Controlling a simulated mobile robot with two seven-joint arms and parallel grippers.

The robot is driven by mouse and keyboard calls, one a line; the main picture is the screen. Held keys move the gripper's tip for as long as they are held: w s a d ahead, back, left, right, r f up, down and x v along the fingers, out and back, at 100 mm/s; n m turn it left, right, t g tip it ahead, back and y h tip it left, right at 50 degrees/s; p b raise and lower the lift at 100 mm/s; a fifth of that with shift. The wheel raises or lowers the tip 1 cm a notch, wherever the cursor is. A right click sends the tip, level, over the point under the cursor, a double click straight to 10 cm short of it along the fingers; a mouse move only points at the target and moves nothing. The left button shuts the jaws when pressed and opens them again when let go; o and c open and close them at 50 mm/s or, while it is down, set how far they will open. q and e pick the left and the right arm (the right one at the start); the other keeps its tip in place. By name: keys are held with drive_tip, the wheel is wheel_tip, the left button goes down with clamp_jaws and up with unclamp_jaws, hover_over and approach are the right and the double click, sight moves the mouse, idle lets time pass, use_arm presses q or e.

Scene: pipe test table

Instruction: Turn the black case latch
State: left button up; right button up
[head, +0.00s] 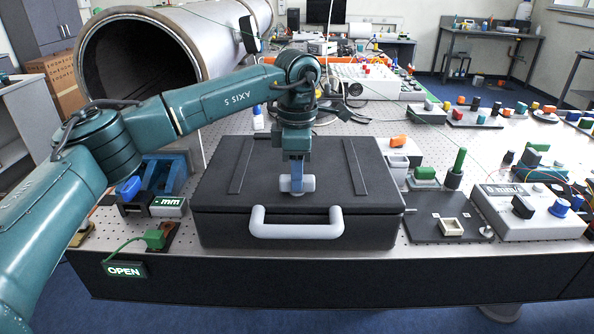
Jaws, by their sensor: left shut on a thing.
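The black case (225,205) lies closed on the perforated table, with a light grey handle (297,230) on its front side. A light grey latch knob (309,184) sits on the lid near the front edge, above the handle. My left gripper (297,186) reaches down onto it from above, its blue fingers shut on the latch. The fingers hide the middle of the latch; its two ends show at either side. My right gripper is not in view.
A large metal pipe (215,35) lies behind on the left. A control box with knobs (535,215) and a dark plate with a small pale frame (450,227) stand right of the case. A lit OPEN sign (124,271) is at the front left edge.

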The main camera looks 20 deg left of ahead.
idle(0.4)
use_arm(q)
drive_tip(key=o, duration=1)
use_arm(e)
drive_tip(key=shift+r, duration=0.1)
use_arm(q)
drive_tip(key=shift+r, duration=0.15)
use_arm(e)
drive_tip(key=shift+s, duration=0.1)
use_arm(q)
drive_tip(key=shift+r, duration=0.3)
wheel_tip(320, 180, up, 12)
drive_tip(key=shift+r+b, duration=0.2)
drive_tip(key=shift+b, duration=0.25)
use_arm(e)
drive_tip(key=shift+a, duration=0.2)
use_arm(q)
drive_tip(key=shift+f, duration=0.1)
